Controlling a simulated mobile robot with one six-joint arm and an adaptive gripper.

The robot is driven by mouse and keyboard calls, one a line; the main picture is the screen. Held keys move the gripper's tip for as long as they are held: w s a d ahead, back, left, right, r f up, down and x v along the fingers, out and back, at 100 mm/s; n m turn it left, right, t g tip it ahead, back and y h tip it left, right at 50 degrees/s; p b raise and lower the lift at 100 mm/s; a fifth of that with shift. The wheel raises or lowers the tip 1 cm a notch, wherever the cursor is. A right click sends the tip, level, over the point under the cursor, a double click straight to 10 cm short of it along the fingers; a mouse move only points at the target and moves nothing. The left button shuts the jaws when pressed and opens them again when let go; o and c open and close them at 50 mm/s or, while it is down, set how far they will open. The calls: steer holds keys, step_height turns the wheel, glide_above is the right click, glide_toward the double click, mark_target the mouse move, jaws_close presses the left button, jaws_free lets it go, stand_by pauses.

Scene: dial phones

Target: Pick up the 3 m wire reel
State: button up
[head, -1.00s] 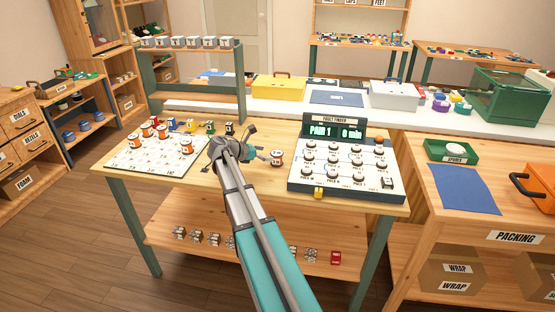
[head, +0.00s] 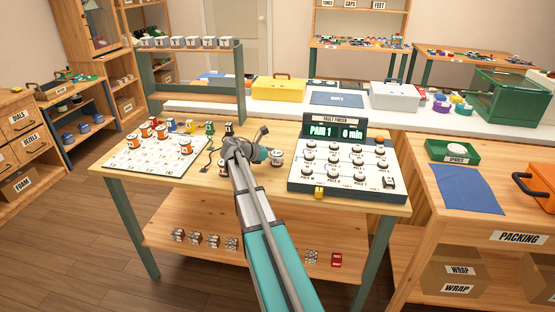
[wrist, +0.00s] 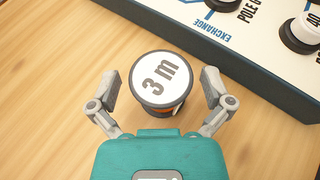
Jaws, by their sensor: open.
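The 3 m wire reel (wrist: 160,79) stands upright on the bench top, its white label reading "3 m" in the wrist view. It also shows in the head view (head: 276,158), just right of my gripper. My gripper (wrist: 162,92) is open, with one finger on each side of the reel and a gap on both sides. The fingertips reach about level with the reel's middle in the picture. In the head view my gripper (head: 262,155) points right toward the reel. Whether it is low enough to be beside the reel's body is hard to tell.
The fault finder panel (head: 345,175) stands close right of the reel; its edge shows in the wrist view (wrist: 240,50). A white board (head: 165,165) with several orange reels lies left. Small coloured blocks and a dark cable lie behind my arm.

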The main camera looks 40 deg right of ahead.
steer(key=shift+c, duration=0.3)
steer(key=c, duration=1.1)
steer(key=shift+o, duration=0.2)
steer(key=shift+r, duration=0.15)
step_height(320, 180, up, 3)
steer(key=p, duration=0.3)
steer(key=s+a+r+p, duration=0.9)
steer(key=s+p, duration=0.1)
steer(key=shift+s+r, duration=0.35)
